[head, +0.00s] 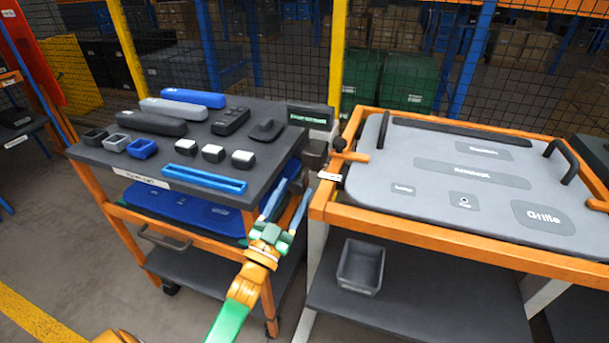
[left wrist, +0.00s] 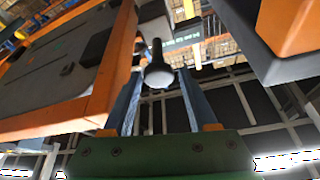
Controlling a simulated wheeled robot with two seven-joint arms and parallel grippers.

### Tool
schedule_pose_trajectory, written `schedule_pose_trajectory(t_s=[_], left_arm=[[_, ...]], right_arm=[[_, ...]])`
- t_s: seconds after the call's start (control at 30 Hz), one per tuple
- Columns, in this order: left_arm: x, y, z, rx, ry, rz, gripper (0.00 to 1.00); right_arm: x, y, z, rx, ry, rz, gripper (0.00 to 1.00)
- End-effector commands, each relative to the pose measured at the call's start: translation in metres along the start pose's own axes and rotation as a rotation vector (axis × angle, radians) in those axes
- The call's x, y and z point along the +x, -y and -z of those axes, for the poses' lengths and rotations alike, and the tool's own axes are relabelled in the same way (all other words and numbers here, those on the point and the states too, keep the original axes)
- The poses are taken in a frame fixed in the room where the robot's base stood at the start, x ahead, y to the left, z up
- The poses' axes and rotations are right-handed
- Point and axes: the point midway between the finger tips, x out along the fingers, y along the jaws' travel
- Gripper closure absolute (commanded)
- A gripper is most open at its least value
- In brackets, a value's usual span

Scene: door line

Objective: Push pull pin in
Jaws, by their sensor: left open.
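My left gripper (left wrist: 160,76) is open, with one blue finger on each side of the knob in that picture. I cannot tell whether either finger touches it, or how deep the pin sits. In the head view my left gripper (head: 297,186) points up at the gap between the dark cart (head: 255,185) and the orange-framed fixture (head: 420,236). I cannot make out the pin surely there. My right gripper is not in view.
An orange lever (head: 350,157) and a black knob (head: 339,144) sit at the fixture's left corner. The cart top holds blue, grey and black parts. A grey bin (head: 360,267) stands on the shelf under the fixture. Open floor lies at the lower left.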

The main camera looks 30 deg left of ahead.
Motion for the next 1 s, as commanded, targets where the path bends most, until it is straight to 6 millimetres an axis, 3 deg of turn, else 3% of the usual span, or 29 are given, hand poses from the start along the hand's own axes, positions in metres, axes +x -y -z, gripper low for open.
schedule_pose_trajectory(t_s=[0.2,0.53,0.77,1.0], left_arm=[[0.043,0.000,0.001,-0.001,0.002,-0.001,0.42],[0.053,-0.001,-0.001,-0.002,0.007,-0.003,0.42],[0.053,-0.001,-0.001,-0.002,0.007,-0.003,1.00],[0.053,-0.001,-0.001,-0.002,0.008,-0.003,1.00]], right_arm=[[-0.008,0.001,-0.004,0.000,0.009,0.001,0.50],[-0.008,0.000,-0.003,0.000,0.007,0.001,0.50],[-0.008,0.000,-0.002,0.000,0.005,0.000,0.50],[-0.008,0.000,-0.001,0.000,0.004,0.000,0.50]])
